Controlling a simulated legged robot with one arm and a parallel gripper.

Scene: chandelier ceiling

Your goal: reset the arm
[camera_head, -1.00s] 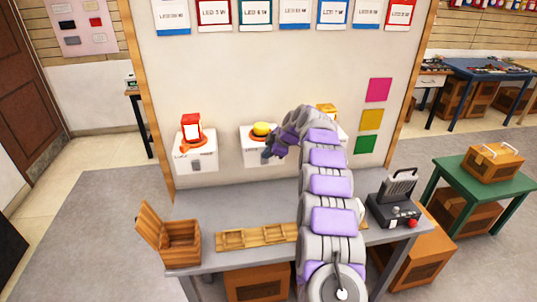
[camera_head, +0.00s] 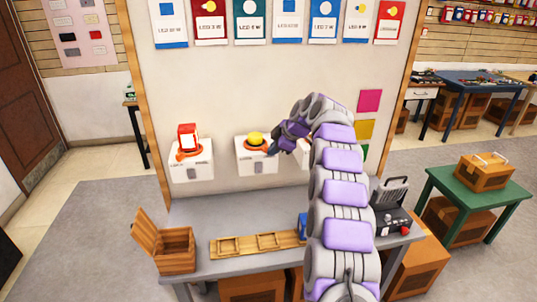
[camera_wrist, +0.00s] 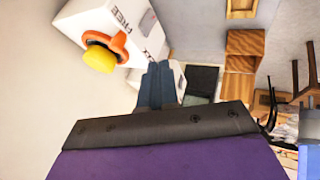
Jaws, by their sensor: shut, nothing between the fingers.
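My arm (camera_head: 343,185) rises over the workbench and bends toward the wall panel. My gripper (camera_head: 274,151) is at the right edge of the middle white wall box (camera_head: 257,165), which carries a yellow piece (camera_head: 255,138) on an orange base. In the wrist view my gripper (camera_wrist: 158,84) is shut and empty, its two fingers side by side. The yellow piece (camera_wrist: 98,58), orange base (camera_wrist: 121,44) and white box (camera_wrist: 78,18) show up and left of the fingertips there. I cannot tell whether the gripper touches the box.
My arm mostly hides a right one. The grey bench (camera_head: 205,208) bears an open wooden box (camera_head: 176,250), a wooden tray (camera_head: 222,246) and a dark device (camera_head: 393,222). A green table (camera_head: 447,184) stands right.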

